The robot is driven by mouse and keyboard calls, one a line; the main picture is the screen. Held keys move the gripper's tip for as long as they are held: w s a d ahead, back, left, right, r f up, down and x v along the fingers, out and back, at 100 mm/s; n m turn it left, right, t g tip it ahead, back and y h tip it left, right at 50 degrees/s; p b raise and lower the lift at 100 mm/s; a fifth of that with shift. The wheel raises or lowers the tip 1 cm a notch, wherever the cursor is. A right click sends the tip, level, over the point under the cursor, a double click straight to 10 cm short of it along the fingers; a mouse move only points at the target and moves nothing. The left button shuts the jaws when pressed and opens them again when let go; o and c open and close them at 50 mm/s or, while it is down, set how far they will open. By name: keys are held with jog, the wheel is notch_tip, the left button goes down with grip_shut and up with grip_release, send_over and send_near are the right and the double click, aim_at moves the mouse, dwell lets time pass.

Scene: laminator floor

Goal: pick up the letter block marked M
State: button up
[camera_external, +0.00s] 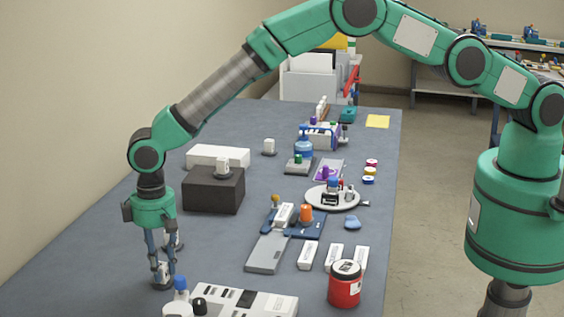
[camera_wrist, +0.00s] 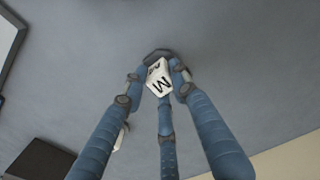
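The white letter block marked M (camera_wrist: 159,84) shows between the fingertips of my gripper (camera_wrist: 159,77) in the wrist view, its black letter facing the camera. The fingers close in on its sides and appear to touch it. A dark round base shows just beyond the block. In the external view my gripper (camera_external: 162,268) points down at the left of the table, low over the surface. The block is largely hidden there by the fingers. I cannot tell whether it stands clear of its base.
Another white piece (camera_external: 173,240) stands close behind my gripper. A black box (camera_external: 214,190) with a white piece on top is to the right. A white panel (camera_external: 245,303), a bottle and a red jar (camera_external: 345,285) are at the front. The right side is cluttered.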

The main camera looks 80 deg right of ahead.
aim_at(163, 264)
jog(key=shift+r, duration=0.2)
grip_shut()
jog(key=shift+w+r, duration=0.1)
jog(key=shift+r, duration=1.35)
jog(key=shift+s+d+r, duration=0.1)
jog(key=shift+s+r, duration=0.1)
jog(key=shift+s, duration=0.15)
jog(key=s+d, duration=0.3)
jog(key=s, duration=0.4)
jog(key=s+d+r, duration=0.1)
jog(key=s+d, duration=0.2)
jog(key=s, duration=0.4)
jog(key=shift+r, duration=0.2)
